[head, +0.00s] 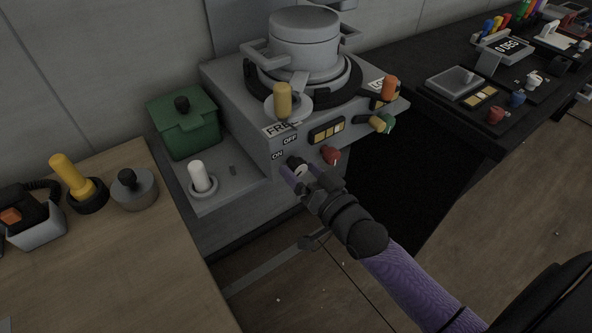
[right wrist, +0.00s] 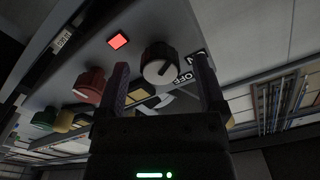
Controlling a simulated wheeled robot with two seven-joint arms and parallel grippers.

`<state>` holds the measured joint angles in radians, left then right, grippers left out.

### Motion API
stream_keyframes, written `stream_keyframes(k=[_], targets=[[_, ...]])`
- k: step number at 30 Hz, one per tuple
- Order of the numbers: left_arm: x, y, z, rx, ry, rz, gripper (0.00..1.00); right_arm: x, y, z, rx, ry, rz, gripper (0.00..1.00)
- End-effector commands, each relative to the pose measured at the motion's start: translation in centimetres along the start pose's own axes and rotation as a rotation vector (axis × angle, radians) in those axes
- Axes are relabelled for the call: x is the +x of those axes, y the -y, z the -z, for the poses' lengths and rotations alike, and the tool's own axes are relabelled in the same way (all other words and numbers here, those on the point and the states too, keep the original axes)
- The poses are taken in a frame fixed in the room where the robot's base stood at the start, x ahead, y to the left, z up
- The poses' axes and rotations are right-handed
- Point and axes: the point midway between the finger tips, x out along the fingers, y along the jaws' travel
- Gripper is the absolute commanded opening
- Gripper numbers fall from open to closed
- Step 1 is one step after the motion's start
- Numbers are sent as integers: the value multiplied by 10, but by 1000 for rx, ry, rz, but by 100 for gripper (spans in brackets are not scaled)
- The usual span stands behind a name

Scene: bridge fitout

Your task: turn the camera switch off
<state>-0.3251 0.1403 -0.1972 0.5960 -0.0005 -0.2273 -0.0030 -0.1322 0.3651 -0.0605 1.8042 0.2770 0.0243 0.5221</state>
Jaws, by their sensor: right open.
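A dark grey rotary knob with OFF and ON labels (right wrist: 160,63) shows in the right wrist view, on the front of the grey console (head: 237,120). No label reading "camera" is legible, so I cannot tell for certain that it is the camera switch. It has a pale pointer mark, but I cannot tell which label it points at. My right gripper (head: 290,172) is open at the console front, just below the ON label in the head view. In the right wrist view its two fingers (right wrist: 162,86) stand either side of the knob; contact is unclear. My left gripper is not in view.
A lit red square lamp (right wrist: 119,40) and a red knob (right wrist: 89,86) are beside the grey knob. A yellow-handled lever (head: 283,101) marked FREE rises above. A white-topped lever (head: 199,176) and green box (head: 184,124) stand left. Open floor lies below right.

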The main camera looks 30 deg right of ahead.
Motion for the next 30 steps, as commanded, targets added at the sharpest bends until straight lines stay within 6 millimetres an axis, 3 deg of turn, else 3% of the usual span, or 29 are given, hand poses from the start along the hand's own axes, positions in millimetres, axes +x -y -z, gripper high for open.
stream_keyframes(k=[4, 13, 25, 30], targets=[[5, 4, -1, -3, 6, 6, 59, 13, 0, 0, 0, 0, 0, 89], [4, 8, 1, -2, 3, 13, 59, 15, 0, 0, 0, 1, -1, 86], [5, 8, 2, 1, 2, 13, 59, 15, 0, 0, 0, 1, -1, 2], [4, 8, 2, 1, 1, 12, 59, 15, 0, 0, -5, 1, -1, 0]])
